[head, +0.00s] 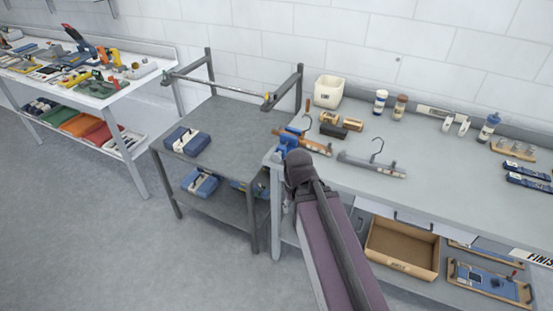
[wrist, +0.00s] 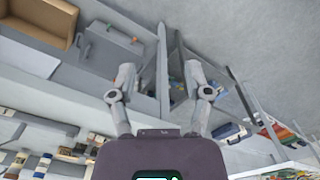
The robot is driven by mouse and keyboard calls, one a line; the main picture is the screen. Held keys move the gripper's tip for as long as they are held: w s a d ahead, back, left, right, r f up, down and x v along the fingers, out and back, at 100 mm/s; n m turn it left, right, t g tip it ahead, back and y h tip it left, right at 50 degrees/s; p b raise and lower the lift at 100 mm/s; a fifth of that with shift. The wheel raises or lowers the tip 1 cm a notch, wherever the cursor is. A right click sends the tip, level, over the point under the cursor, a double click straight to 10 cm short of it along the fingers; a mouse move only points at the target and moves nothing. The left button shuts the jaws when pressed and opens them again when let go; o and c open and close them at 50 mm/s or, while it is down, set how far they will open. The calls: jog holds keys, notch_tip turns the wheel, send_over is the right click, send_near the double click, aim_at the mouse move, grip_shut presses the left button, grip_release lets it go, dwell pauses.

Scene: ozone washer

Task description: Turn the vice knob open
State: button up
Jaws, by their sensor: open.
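A small blue vice (head: 288,141) sits at the left front corner of the grey workbench. A wooden-handled tool lies just right of it. The end of my arm is in front of the vice in the head view and covers its lower part. I cannot make out the vice knob. In the wrist view my gripper (wrist: 160,80) has its two grey fingers spread apart with nothing held between them. The view is turned upside down, and I cannot clearly pick out the vice there. My gripper's fingers are hidden in the head view.
The grey workbench (head: 440,170) carries a white bin (head: 329,92), bottles and a hanger-like tool. A cardboard box (head: 402,248) sits on its lower shelf. A dark cart (head: 232,122) with blue cases stands close on the left. The floor at the left is clear.

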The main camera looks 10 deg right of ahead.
jog(key=shift+o, duration=0.9)
jog(key=shift+d+f, duration=0.1)
jog(key=shift+f, duration=0.05)
jog(key=w+d+f+m+t+h+b, duration=0.2)
jog(key=w+f+m+t+h+b, duration=0.45)
jog(key=w+b, duration=0.5)
jog(key=w+a+t+h+b, duration=0.4)
jog(key=w+a+t+b, duration=0.2)
jog(key=b, duration=0.7)
jog(key=a+r+t, duration=0.1)
jog(key=a+t, duration=0.1)
jog(key=a, duration=0.2)
jog(key=shift+w+a+m, duration=0.3)
jog(key=shift+w+m, duration=0.05)
jog(key=shift+w+d, duration=0.1)
